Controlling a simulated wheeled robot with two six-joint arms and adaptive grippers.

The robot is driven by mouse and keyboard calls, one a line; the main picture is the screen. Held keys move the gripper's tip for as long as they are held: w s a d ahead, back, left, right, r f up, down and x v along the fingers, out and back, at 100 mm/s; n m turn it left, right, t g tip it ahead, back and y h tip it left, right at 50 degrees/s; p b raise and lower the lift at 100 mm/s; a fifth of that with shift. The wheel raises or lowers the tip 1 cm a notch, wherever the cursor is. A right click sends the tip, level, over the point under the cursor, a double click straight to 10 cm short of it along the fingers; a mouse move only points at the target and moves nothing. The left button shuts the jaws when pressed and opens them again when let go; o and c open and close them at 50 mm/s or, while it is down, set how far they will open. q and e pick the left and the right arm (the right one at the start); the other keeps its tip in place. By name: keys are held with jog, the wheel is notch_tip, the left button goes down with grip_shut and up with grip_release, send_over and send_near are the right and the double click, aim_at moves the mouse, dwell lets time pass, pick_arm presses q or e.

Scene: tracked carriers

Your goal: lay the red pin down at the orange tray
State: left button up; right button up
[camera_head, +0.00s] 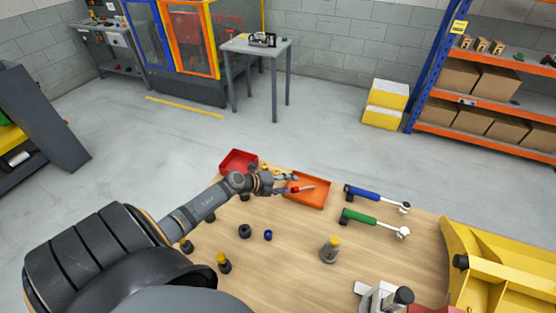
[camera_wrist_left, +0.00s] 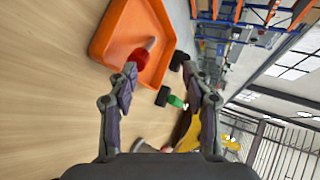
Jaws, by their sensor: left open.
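The orange tray (camera_head: 318,204) lies on the wooden table near its far edge. The red pin (camera_head: 296,189) lies in the tray, its red head towards my left gripper (camera_head: 283,187) and its grey shaft pointing away. In the left wrist view the pin's red head (camera_wrist_left: 139,58) shows inside the tray (camera_wrist_left: 104,36), just beyond one fingertip. My left gripper (camera_wrist_left: 158,70) is open, with nothing between its fingers. Whether that fingertip touches the pin is hard to tell. My right gripper does not show.
A red tray (camera_head: 238,158) stands left of the orange one. Blue-handled (camera_head: 366,193) and green-handled (camera_head: 360,217) tools lie to the right. A yellow-topped grey part (camera_head: 330,249) and several small dark parts stand nearer. A yellow structure (camera_head: 500,265) bounds the right.

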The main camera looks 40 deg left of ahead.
pick_arm(q)
jog(key=v, duration=0.7)
jog(key=shift+s, duration=0.2)
jog(key=shift+r, duration=0.1)
jog(key=shift+a, duration=0.1)
dwell(0.3)
